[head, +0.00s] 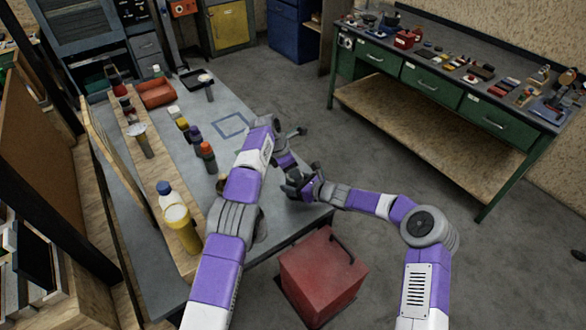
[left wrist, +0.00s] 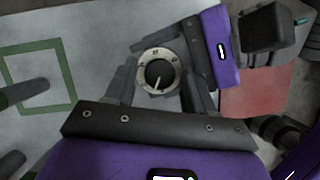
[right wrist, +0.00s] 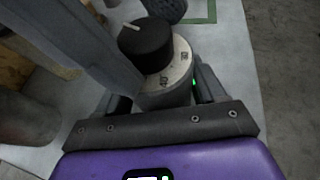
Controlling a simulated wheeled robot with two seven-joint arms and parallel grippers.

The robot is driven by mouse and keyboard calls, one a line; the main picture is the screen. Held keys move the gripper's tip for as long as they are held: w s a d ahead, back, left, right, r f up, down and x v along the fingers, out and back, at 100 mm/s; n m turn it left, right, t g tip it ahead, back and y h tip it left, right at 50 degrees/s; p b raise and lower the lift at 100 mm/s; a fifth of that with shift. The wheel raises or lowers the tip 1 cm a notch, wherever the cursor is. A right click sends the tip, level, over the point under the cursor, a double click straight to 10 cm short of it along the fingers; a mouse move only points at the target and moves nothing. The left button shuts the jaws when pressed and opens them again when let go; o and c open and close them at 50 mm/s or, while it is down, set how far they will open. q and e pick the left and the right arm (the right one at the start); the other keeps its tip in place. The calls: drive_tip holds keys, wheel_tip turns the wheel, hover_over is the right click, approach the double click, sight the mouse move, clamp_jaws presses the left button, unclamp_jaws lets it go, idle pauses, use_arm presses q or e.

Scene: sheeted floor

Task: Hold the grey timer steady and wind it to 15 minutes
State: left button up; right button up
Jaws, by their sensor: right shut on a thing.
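The grey timer (left wrist: 143,82) is a short upright cylinder with a pale marked dial and a black knob (left wrist: 157,70). In the left wrist view the knob's white pointer line points toward the bottom of the picture. In the right wrist view the timer (right wrist: 168,92) sits between the fingers of my right gripper (head: 296,184), which is shut on its body. My left gripper (head: 291,169) is above the timer, its fingers apart on either side of the dial with gaps showing. In the head view the grippers mostly hide the timer.
The timer is near the grey table's right corner. A blue square outline (head: 232,125) marks the table, and a green one (left wrist: 40,45) shows in the left wrist view. Several bottles (head: 207,155) stand to the left. A red box (head: 322,272) is on the floor in front.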

use_arm(q)
drive_tip(key=shift+o, duration=0.2)
drive_tip(key=shift+r, duration=0.1)
drive_tip(key=v, duration=1.2)
